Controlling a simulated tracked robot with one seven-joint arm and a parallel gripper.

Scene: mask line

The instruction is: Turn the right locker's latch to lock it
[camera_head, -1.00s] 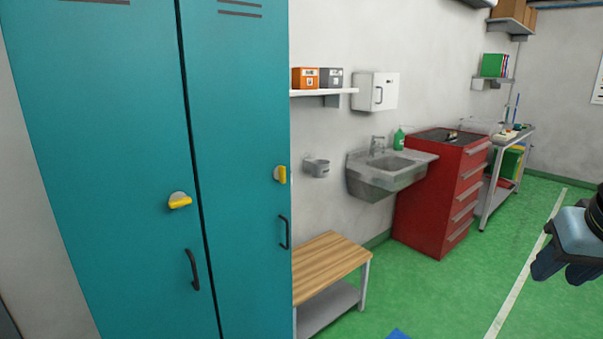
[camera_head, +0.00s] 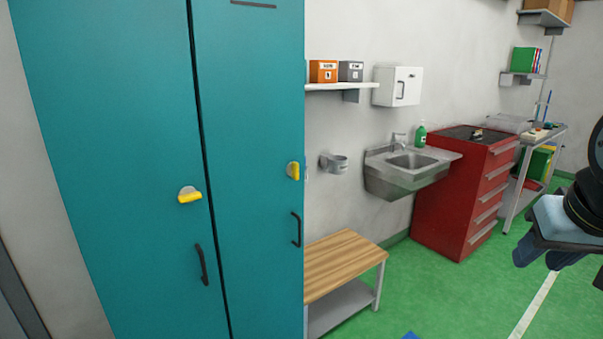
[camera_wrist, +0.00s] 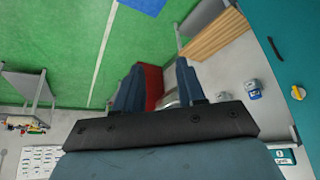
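The right locker (camera_head: 252,250) is a tall teal door. Its yellow latch (camera_head: 294,171) on a round pale base stands upright, above a dark handle (camera_head: 296,229). The left locker (camera_head: 120,160) has a similar yellow latch (camera_head: 189,195) lying nearly level. My gripper (camera_head: 548,256) is at the right edge of the head view, well away from the lockers. In the wrist view my gripper (camera_wrist: 158,80) has its fingers apart with nothing held between them. A teal door (camera_wrist: 292,30) with a yellow latch (camera_wrist: 298,92) shows at the right of that tilted view.
A wooden bench (camera_head: 342,262) stands just right of the lockers. Beyond it are a metal sink (camera_head: 402,172), a red drawer cabinet (camera_head: 456,205) and a wall shelf (camera_head: 350,86) with small boxes. The green floor (camera_head: 440,300) between bench and gripper looks mostly clear.

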